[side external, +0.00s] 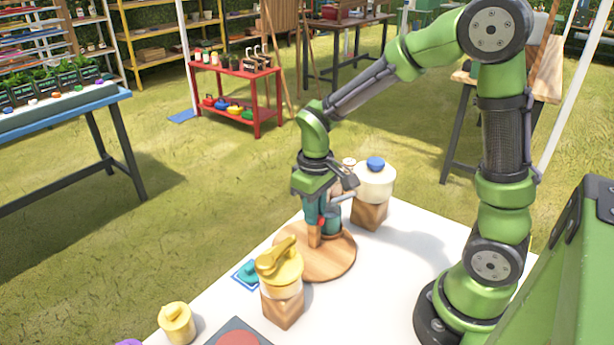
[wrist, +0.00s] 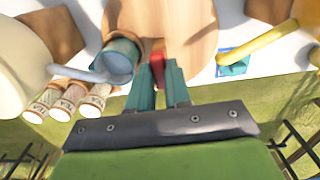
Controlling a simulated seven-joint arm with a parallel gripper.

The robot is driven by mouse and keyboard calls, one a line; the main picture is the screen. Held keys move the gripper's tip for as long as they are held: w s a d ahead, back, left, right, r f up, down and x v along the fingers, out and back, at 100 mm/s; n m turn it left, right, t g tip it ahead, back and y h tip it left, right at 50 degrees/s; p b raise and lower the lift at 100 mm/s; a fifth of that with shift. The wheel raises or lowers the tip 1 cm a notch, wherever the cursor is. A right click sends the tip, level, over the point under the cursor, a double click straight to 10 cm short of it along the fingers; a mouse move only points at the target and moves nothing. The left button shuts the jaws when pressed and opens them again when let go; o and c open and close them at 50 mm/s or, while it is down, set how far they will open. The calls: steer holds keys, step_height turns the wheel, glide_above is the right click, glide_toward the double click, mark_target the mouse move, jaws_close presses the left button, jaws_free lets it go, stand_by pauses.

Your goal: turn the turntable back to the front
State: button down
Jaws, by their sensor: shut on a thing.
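The turntable (side external: 342,262) is a round wooden disc on the white table, and part of it shows at the top of the wrist view (wrist: 195,25). My gripper (side external: 314,222) points down over the disc. Its teal fingers (wrist: 163,85) are shut on a small red piece (wrist: 158,72), mostly hidden between them. A wooden post (side external: 314,238) stands on the disc right below the fingertips; whether it and the red piece are one part I cannot tell. A teal can (side external: 332,222) with a pale spout (wrist: 85,74) stands on the turntable close beside the fingers.
A cream pot with a blue knob (side external: 375,182) sits on a wooden block behind the turntable. A yellow can (side external: 281,268) on another block stands in front. A blue card (side external: 240,278) lies left of it. Several patterned jars (wrist: 60,98) are near.

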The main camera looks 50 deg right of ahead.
steer(key=shift+n, duration=4.4)
steer(key=shift+r+n, duration=0.1)
steer(key=shift+n, duration=4.4)
steer(key=c, duration=1.1)
jaws_free()
steer(key=shift+o, duration=0.2)
